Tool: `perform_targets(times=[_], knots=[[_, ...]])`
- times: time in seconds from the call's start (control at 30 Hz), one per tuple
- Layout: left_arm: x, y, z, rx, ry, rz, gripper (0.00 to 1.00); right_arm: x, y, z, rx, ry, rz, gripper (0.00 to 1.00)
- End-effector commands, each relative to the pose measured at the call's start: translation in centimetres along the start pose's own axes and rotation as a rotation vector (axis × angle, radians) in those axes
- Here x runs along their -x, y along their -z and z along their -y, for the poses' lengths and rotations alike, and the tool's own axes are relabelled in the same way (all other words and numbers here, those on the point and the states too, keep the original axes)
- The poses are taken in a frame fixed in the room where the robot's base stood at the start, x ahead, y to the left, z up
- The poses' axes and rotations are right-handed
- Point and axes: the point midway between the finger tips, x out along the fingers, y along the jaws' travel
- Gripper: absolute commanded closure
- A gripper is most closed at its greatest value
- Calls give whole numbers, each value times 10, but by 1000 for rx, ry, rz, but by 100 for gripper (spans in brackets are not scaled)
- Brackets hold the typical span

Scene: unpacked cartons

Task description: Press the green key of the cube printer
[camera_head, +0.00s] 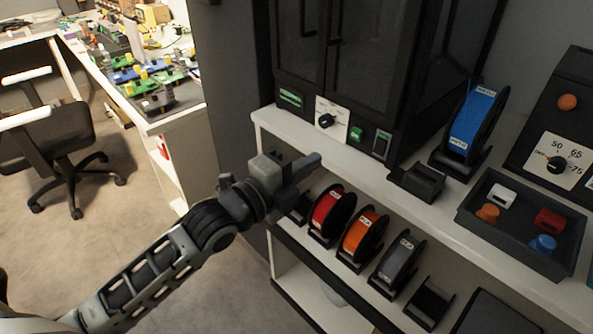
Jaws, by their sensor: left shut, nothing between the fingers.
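The cube printer (345,60) is a dark, box-shaped machine with glazed doors on the white shelf top. Its front lower edge carries a green key (356,134), between a white dial plate with a black knob (327,120) and a grey rocker switch (381,145). My left gripper (314,162) comes in from the lower left, shut and empty. In the picture its fingertips are a little below and left of the green key, apart from it and in front of the shelf edge. My right gripper is not in view.
A blue spool (470,123) on a stand and a dark tray (505,237) with small coloured parts stand to the right. Red, orange and grey spools (362,238) sit on the lower shelf. An office chair (50,135) and cluttered desk are at the left.

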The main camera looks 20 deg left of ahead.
Motion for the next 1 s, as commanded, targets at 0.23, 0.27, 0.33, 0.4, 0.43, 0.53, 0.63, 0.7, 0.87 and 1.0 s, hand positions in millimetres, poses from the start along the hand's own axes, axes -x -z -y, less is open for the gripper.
perform_targets(times=[0.23,0.27,0.33,0.4,0.43,0.53,0.63,0.7,0.87,1.0], knots=[[23,0,-1,1,-2,0,100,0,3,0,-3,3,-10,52],[24,0,0,1,-2,0,100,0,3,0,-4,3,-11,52],[24,0,0,0,-1,0,100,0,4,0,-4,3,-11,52],[24,0,0,0,0,0,100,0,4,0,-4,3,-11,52],[24,0,0,0,0,0,100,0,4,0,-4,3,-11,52],[24,0,0,0,-1,0,100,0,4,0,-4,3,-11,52],[24,0,0,0,-1,1,100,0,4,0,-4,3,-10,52],[24,0,0,0,-1,1,100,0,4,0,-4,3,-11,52],[24,0,0,0,-1,1,100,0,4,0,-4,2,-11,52],[24,0,0,0,-1,1,100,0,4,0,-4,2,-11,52]])
